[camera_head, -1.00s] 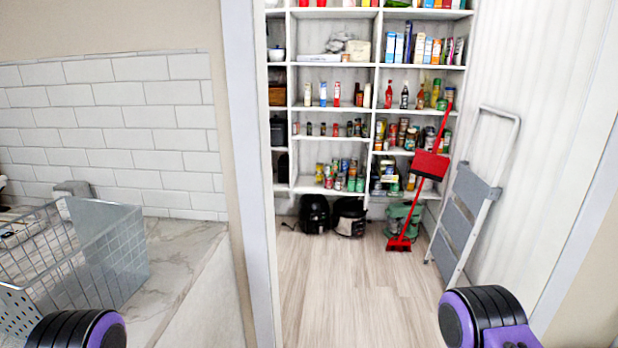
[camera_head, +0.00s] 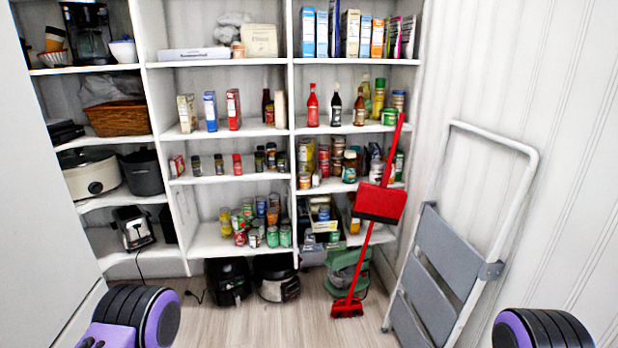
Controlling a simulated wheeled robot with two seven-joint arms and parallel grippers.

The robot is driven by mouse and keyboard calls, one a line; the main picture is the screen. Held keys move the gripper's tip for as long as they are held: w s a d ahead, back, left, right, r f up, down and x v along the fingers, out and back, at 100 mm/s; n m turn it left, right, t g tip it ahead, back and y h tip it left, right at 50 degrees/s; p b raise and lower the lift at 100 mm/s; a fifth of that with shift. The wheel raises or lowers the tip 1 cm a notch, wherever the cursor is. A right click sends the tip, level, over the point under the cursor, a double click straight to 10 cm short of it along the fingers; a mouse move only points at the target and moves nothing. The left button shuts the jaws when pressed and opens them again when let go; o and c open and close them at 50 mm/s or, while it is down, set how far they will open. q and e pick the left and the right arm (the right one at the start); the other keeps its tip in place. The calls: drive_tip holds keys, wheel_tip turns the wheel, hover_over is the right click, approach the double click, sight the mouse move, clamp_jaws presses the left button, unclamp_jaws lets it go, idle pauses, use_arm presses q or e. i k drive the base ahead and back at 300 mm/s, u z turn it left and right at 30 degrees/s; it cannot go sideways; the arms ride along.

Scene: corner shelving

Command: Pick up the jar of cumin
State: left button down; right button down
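Several small spice jars stand in a row on the middle section's shelf, among them a dark-topped jar (camera_head: 219,164), a red one (camera_head: 237,164) and a group of darker ones (camera_head: 270,158). The labels are too small to read, so I cannot tell which is the jar of cumin. Only purple and black parts of my arms show at the bottom left and bottom right. Neither gripper shows, and the shelves are well ahead of me.
A red broom and dustpan (camera_head: 380,203) lean in front of the right shelves. A folded step ladder (camera_head: 445,245) leans against the right wall. Appliances, including a black one (camera_head: 228,281), stand on the floor below. The wooden floor (camera_head: 290,325) ahead is clear.

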sight(219, 161)
drive_tip(key=u, duration=0.4)
drive_tip(key=i, duration=1.55)
drive_tip(key=u, duration=0.5)
